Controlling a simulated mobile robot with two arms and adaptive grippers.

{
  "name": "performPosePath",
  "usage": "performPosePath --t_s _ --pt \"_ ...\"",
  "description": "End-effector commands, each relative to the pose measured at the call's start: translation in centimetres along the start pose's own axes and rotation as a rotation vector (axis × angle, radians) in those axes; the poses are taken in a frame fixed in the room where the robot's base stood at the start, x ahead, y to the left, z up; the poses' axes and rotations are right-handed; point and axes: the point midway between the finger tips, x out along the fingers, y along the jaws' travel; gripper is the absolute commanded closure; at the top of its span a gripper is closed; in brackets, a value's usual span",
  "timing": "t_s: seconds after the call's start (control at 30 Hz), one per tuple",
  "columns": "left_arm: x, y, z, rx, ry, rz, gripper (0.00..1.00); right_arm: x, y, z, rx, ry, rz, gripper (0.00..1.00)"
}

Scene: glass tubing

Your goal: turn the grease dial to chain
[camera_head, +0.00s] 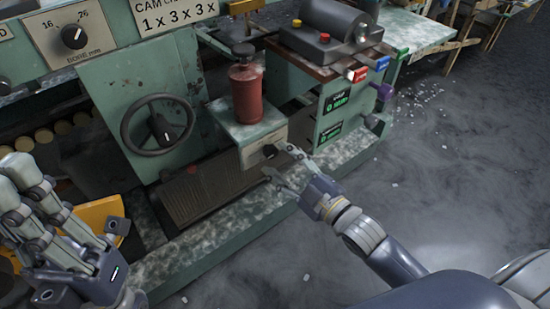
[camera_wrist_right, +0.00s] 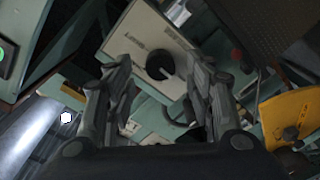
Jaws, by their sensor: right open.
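The grease dial (camera_head: 270,151) is a small black round knob on the pale front plate of a green box below a red grease canister (camera_head: 247,92). In the right wrist view the dial (camera_wrist_right: 160,66) shows a light pointer mark; the plate's lettering is too blurred to read. My right gripper (camera_head: 282,162) is open and close to the plate. In the right wrist view its fingers (camera_wrist_right: 162,75) stand on either side of the dial, apart from it as far as I can see. My left gripper (camera_head: 14,182) is at the lower left, away from the dial; its opening is unclear.
A black handwheel (camera_head: 158,125) stands left of the grease box, and a bore dial (camera_head: 74,37) sits at the upper left. A yellow bin (camera_head: 98,210) is near my left gripper. The floor at right is open.

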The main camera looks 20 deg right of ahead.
Motion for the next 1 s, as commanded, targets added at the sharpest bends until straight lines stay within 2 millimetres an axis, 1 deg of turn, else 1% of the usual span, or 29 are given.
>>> performPosePath --t_s 0.03,0.2,0.33,0.6,0.63,0.67,0.7,0.77,0.8,0.83,1.0 --pt "-0.4 0.0 0.1 0.0 -0.001 0.0 1.0 0.8 0.0 0.0 0.0 0.004 0.002 0.51" --pt "-0.8 0.0 0.2 0.0 -0.002 0.0 1.0 2.4 0.0 0.0 0.0 0.001 0.002 0.51" --pt "-0.9 0.0 0.2 0.0 -0.002 0.0 1.0 3.0 0.0 0.0 -0.001 0.0 0.0 0.51" --pt "-0.9 0.0 0.2 0.0 -0.003 0.0 1.0 3.0 0.0 0.0 0.0 -0.001 -0.001 0.51" --pt "-0.9 0.0 0.2 0.0 -0.003 0.0 1.0 3.0 0.0 0.0 0.0 -0.001 -0.001 0.53" --pt "-0.9 0.0 0.2 0.0 -0.003 0.0 1.0 3.0 0.0 0.0 0.0 -0.001 -0.001 0.6" --pt "-0.9 0.0 0.2 0.0 -0.003 0.0 1.0 3.0 0.0 0.0 0.0 0.0 -0.001 0.69" --pt "-0.9 0.0 0.3 0.0 -0.003 0.0 1.0 3.0 0.0 0.0 0.0 0.0 -0.001 0.82" --pt "-0.9 0.0 0.3 0.0 -0.004 0.0 1.0 3.0 0.0 0.0 0.0 0.0 -0.001 0.92" --pt "-0.9 0.0 0.3 0.0 -0.004 0.0 1.0 3.0 0.0 0.0 0.0 -0.001 -0.001 0.95" --pt "-0.9 0.0 0.3 0.0 -0.004 0.0 1.0 3.0 0.0 0.0 0.002 -0.001 -0.001 0.95"
